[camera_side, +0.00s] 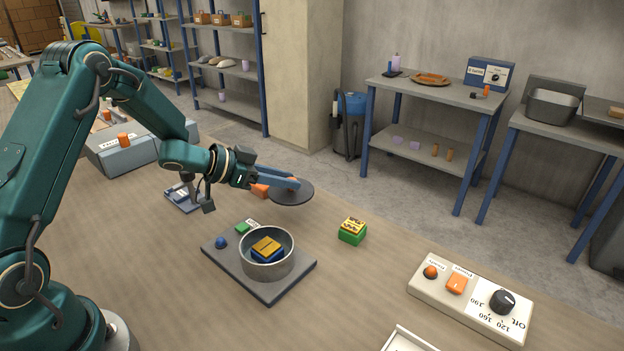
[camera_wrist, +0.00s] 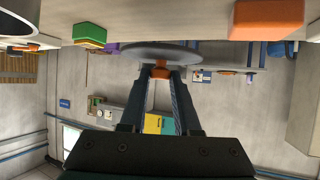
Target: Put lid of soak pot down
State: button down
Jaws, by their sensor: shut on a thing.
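The soak pot lid (camera_side: 291,194) is a dark grey disc with an orange knob. My gripper (camera_side: 290,182) is shut on that knob and holds the lid level in the air, behind and above the soak pot. In the wrist view the lid (camera_wrist: 161,51) shows edge-on beyond my gripper (camera_wrist: 161,71). The soak pot (camera_side: 268,265) is a round grey metal pot, open at the top, on a dark base plate (camera_side: 270,298). A blue piece with a yellow-brown top (camera_side: 266,250) sits inside it.
A green block with a patterned yellow top (camera_side: 352,231) stands right of the pot. A control box (camera_side: 470,300) with an orange switch and black dial lies at the front right. A blue knob (camera_side: 221,243) and green button sit on the base plate. Bare table lies between block and control box.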

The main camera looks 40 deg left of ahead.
aim_at(295, 214)
jog(key=shift+w+d+f, duration=0.5)
jog(key=shift+d+f, duration=0.05)
jog(key=shift+d, duration=0.2)
jog(key=shift+f, duration=2)
jog(key=c, duration=0.6)
grip_release()
jog(key=shift+f, duration=0.15)
